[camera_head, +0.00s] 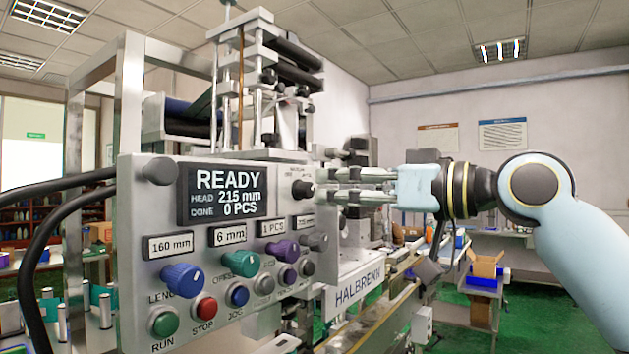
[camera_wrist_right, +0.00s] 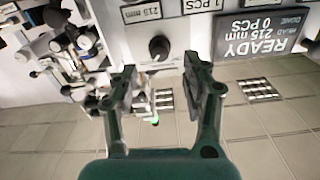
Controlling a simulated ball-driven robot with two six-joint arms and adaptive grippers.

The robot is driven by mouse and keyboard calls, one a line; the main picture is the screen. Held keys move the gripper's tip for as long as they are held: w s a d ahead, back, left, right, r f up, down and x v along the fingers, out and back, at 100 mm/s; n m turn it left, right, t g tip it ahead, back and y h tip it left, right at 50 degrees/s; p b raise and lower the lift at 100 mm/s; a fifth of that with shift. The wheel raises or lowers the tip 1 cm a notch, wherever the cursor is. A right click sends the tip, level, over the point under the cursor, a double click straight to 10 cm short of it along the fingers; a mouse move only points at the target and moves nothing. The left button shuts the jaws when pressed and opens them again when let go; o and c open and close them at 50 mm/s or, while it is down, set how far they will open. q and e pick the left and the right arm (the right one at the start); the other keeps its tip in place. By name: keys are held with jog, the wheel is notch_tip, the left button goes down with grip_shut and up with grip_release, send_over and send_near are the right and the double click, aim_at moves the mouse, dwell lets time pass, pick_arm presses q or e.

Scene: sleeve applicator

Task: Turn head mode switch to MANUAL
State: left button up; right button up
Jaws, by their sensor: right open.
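The head mode switch (camera_head: 303,189) is a small black knob at the upper right of the grey control panel, right of the display. In the right wrist view, which is upside down, the knob (camera_wrist_right: 159,48) shows beyond the fingertips, roughly between them. The labels beside it are too small to read. My right gripper (camera_head: 326,186) comes from the right, level with the knob and close to it; whether it touches cannot be told from the head view. In the wrist view my right gripper (camera_wrist_right: 160,72) is open with nothing between its fingers. My left gripper is out of view.
The display (camera_head: 225,194) reads READY, 215 mm, 0 PCS. Below sit a blue knob (camera_head: 183,280), a teal knob (camera_head: 241,263), a purple knob (camera_head: 282,251) and several push buttons. Black cables (camera_head: 42,240) hang left.

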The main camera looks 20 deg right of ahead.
aim_at(311, 189)
jog(key=shift+p+x, duration=0.7)
jog(key=shift+x, duration=1.85)
jog(key=shift+c, duration=0.3)
grip_shut()
